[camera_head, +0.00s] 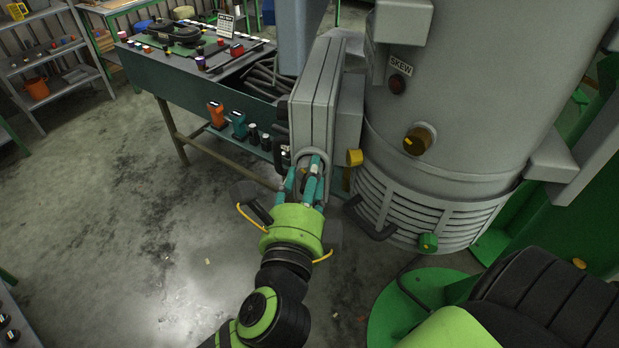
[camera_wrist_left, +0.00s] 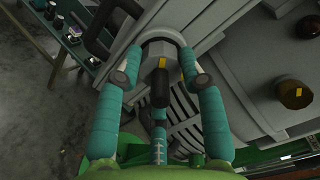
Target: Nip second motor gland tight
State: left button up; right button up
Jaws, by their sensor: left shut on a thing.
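The grey motor housing (camera_head: 316,92) is fixed to the side of the large grey drum (camera_head: 450,90). At its lower end is a rounded grey gland collar (camera_wrist_left: 160,48), mostly hidden behind fingers in the head view. My left gripper (camera_head: 311,168) reaches up to it with teal fingers shut on it. In the left wrist view the gripper (camera_wrist_left: 159,78) has one finger on each side of the collar, with a third finger below. A black piece with a yellow mark (camera_wrist_left: 162,62) stands between them. I cannot tell how tight the gland is. My right gripper is out of view.
The floor (camera_head: 130,220) at left is clear.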

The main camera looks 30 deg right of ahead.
pick_arm(q)
jog(key=o, duration=1.1)
jog(key=shift+w+a+r, duration=0.15)
jog(key=shift+w+r, duration=0.05)
jog(key=shift+w, duration=0.05)
jog(key=shift+o, duration=0.2)
jog(key=shift+w+a, duration=0.1)
jog(key=shift+f, duration=0.1)
jog(key=shift+s+a, duration=0.2)
jog(key=shift+s, duration=0.2)
jog(key=v, duration=0.6)
jog(key=shift+a, duration=0.3)
jog(key=shift+s, duration=0.1)
